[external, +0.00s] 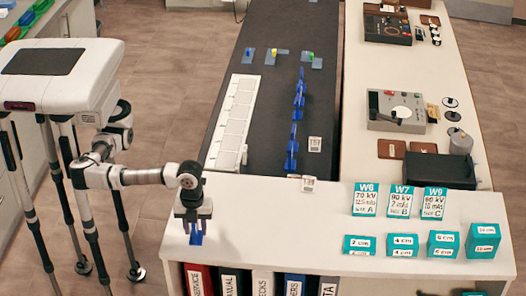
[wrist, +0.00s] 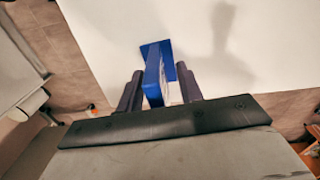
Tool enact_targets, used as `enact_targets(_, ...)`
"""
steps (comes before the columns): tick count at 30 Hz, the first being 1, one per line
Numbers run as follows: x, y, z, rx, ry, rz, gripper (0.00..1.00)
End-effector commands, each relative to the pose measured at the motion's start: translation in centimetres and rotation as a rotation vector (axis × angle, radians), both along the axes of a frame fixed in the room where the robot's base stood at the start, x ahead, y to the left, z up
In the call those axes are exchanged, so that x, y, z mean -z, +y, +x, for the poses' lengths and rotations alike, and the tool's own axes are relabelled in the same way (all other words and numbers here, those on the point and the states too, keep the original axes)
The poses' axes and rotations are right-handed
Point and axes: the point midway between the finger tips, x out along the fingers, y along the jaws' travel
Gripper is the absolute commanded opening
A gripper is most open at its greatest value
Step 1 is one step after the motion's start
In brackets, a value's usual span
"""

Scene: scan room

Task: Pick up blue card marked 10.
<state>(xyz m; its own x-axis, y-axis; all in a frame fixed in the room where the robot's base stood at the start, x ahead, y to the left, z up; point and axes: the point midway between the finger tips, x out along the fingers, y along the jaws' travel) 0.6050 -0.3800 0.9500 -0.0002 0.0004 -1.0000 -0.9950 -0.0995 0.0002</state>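A blue card (wrist: 153,76) stands on the white counter in the wrist view, seen nearly edge-on, with a pale inner face beside it. Its lower part also shows under my gripper in the external view (external: 197,239). Its marking cannot be read. My gripper (external: 194,222) points down over the near left corner of the counter, with its fingers apart. In the wrist view my gripper (wrist: 159,88) has one dark finger on each side of the blue card. The fingers are close to it; contact is not clear.
The white counter (external: 270,235) is clear right of my gripper. Teal cards (external: 365,199) and teal blocks (external: 403,246) stand at its right. Behind, a dark table holds a row of blue pieces (external: 294,125) and a white rack (external: 232,123). Binders (external: 236,281) stand below.

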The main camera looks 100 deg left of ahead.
Motion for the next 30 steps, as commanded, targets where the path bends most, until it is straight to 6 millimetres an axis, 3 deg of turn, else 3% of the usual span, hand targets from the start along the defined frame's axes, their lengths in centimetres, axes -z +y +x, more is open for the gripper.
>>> enact_targets(3,-0.12,0.0,0.0,0.0,0.0,0.0,0.36)
enact_targets(12,-0.12,0.0,0.01,0.0,0.0,0.0,0.0)
enact_targets(30,-1.12,0.0,0.02,0.0,-0.001,0.0,0.0)
